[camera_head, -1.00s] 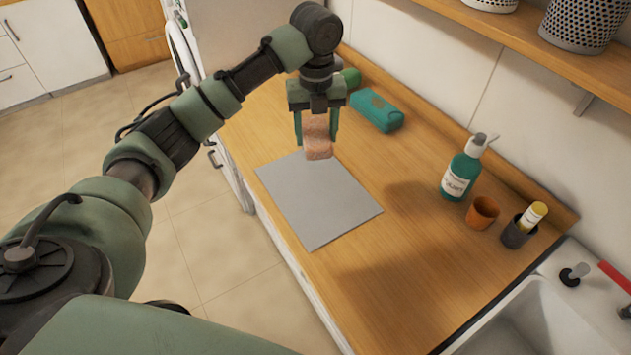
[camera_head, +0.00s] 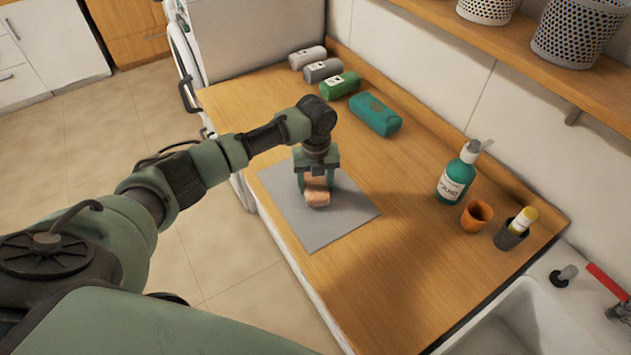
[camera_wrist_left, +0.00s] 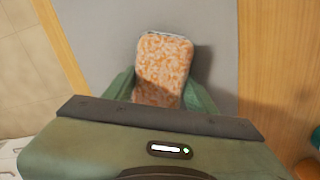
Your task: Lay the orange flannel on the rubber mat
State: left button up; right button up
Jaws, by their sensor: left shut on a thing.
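The orange flannel (camera_head: 317,198) is a small rolled or folded cloth with a mottled orange and white pattern. My left gripper (camera_head: 317,185) is shut on it, low over the grey rubber mat (camera_head: 340,222). In the left wrist view the flannel (camera_wrist_left: 163,65) sits between the two green fingers (camera_wrist_left: 160,95), with the mat (camera_wrist_left: 212,30) behind it. The flannel is at or just above the mat's surface; I cannot tell if it touches. The mat lies flat on the wooden counter. My right gripper is not in view.
Rolled cloths in white (camera_head: 307,57), grey (camera_head: 323,70) and green (camera_head: 340,85) lie at the back, near a teal pouch (camera_head: 375,114). The counter's front middle is clear.

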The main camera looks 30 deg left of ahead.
aim_at(316, 183)
pick_arm(q)
jog(key=shift+f, duration=0.1)
jog(key=o, duration=1.2)
notch_tip(316, 183, up, 12)
jog(key=b, duration=0.3)
